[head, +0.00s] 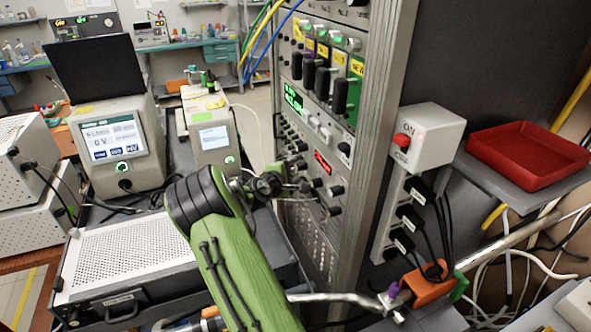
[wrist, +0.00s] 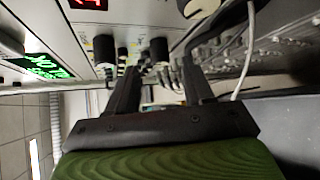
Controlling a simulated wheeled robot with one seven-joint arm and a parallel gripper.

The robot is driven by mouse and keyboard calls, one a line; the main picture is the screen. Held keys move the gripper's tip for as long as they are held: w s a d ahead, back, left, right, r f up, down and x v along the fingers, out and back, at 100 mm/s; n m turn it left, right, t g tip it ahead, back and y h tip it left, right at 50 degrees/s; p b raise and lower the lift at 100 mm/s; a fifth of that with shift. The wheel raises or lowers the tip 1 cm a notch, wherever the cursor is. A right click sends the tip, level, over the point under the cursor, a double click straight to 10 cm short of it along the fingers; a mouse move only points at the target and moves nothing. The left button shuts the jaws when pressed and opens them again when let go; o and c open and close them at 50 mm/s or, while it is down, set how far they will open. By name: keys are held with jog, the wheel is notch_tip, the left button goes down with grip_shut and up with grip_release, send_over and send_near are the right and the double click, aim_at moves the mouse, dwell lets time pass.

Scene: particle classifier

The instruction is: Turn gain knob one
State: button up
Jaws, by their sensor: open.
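The rack panel (head: 318,225) carries a red display (head: 322,163) with small black knobs (head: 336,190) below and beside it. I cannot read which one is gain knob one. My gripper (head: 300,182) is in front of this part of the panel, and my arm hides some of it. In the wrist view, my gripper (wrist: 155,72) is open, with nothing seen held between its fingers. Two black knobs, one at left (wrist: 104,48) and one at right (wrist: 158,50), stand just beyond the fingertips. Contact cannot be told.
Larger black handles (head: 322,80) stick out higher on the rack. A white switch box (head: 428,135) with a red button and a red tray (head: 527,153) are to the right. An instrument with a blue screen (head: 112,145) and a perforated case (head: 130,240) stand at left.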

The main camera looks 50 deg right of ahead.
aim_at(298, 169)
jog(key=x, duration=0.3)
jog(key=shift+d, duration=0.1)
jog(key=shift+c, duration=0.5)
grip_shut()
jog(key=shift+f, duration=0.1)
jog(key=shift+f+b, duration=0.1)
jog(key=shift+b, duration=0.35)
